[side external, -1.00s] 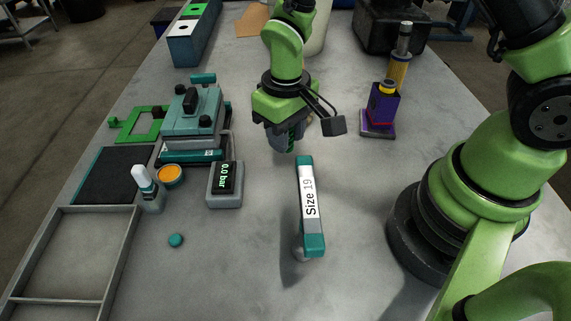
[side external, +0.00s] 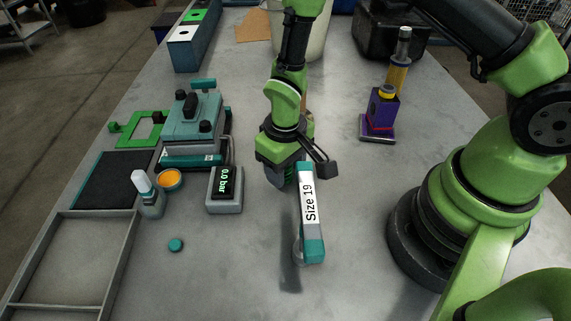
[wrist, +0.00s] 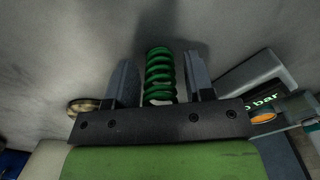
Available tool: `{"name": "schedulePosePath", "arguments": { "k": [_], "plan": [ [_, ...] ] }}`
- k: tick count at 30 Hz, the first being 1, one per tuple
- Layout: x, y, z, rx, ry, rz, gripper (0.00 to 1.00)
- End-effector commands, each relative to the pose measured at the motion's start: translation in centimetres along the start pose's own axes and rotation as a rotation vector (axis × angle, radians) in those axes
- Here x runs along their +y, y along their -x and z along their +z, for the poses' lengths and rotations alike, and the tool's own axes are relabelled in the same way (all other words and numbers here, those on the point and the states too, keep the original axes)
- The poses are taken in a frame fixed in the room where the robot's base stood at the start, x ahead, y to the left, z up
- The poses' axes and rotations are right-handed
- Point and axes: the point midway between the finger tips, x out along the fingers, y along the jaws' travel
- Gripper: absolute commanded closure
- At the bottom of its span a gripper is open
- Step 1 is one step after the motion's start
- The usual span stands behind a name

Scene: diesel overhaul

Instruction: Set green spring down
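The green spring (wrist: 159,75) sits between the two grey fingers of my gripper (wrist: 160,78) in the wrist view, with its coils showing and its far end just past the fingertips. In the side view my gripper (side external: 283,180) points down, low over the middle of the table, and the spring is mostly hidden behind the fingers and the "Size 19" piece. Whether the spring's lower end touches the table cannot be told.
The teal "Size 19" piece (side external: 309,213) stands just right of my gripper. The pressure display (side external: 225,188) is at left, beside an orange-topped cup (side external: 169,179) and a white-capped bottle (side external: 148,194). A purple block (side external: 381,111) stands at the back right. Bare table lies in front.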

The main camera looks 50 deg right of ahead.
Motion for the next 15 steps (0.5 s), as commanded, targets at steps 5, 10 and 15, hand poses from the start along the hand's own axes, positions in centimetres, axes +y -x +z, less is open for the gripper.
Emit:
{"name": "schedulePosePath", "arguments": {
  "k": [5, 10, 15],
  "plan": [
    [0.0, 0.0, 0.0, 0.000, 0.000, 0.000, 0.45],
    [0.0, 0.3, 0.0, 0.001, 0.000, 0.000, 0.45],
    [0.0, 2.2, -0.1, 0.004, 0.001, -0.001, 0.45]
  ]
}}
